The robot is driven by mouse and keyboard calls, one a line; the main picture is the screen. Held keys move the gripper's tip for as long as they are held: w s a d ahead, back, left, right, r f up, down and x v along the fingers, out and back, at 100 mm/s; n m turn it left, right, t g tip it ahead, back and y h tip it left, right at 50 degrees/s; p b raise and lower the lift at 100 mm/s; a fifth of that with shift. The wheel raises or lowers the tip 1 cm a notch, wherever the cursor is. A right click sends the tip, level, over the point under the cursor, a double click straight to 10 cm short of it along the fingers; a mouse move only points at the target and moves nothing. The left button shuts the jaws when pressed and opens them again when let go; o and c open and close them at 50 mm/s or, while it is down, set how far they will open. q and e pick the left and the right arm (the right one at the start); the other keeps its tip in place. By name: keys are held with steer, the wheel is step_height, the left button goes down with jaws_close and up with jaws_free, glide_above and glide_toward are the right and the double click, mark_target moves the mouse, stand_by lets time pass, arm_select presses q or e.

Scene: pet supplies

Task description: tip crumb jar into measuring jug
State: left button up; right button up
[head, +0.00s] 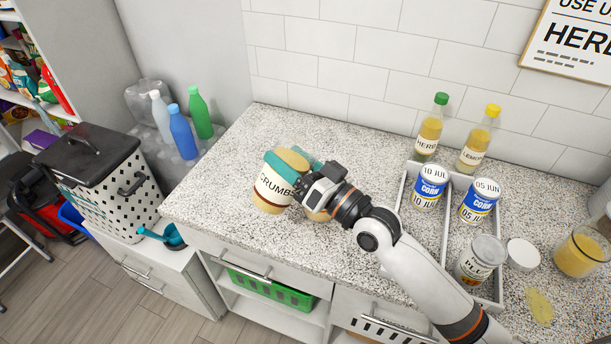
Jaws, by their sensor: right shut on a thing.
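The crumb jar (269,192), tan with a white label reading "CRUMBS", is on the speckled counter's left part in the head view. My right gripper (291,172) is shut on it, with a teal finger across its upper part. The jar looks slightly tilted; I cannot tell whether its base touches the counter. Another tan rounded thing shows just beside and below the gripper, mostly hidden by it. A clear container (581,254) with yellow contents stands at the right edge, partly cut off; I cannot tell whether it is the measuring jug. My left gripper is not in view.
The counter (240,150) around the crumb jar is mostly clear.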

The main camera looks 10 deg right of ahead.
steer(key=shift+d, duration=0.1)
steer(key=shift+w+a+f+m+b, duration=0.1)
steer(key=shift+a+f+m+b, duration=0.15)
steer(key=shift+m+b, duration=0.35)
steer(key=shift+f+m+t+b, duration=0.25)
steer(key=shift+m+t+b, duration=0.4)
steer(key=shift+m, duration=0.35)
steer(key=m+t, duration=0.1)
steer(key=m, duration=0.1)
steer(key=m+h+b, duration=0.1)
steer(key=m, duration=0.1)
steer(key=shift+d+f+t+h, duration=0.1)
steer(key=shift+t+h, duration=0.2)
steer(key=shift+t, duration=0.05)
steer(key=m, duration=0.1)
steer(key=m+t+h, duration=0.1)
steer(key=m, duration=0.2)
steer(key=shift+d+h, duration=0.25)
steer(key=shift+h, duration=0.15)
steer(key=shift+a, duration=0.1)
steer(key=shift+r, duration=0.2)
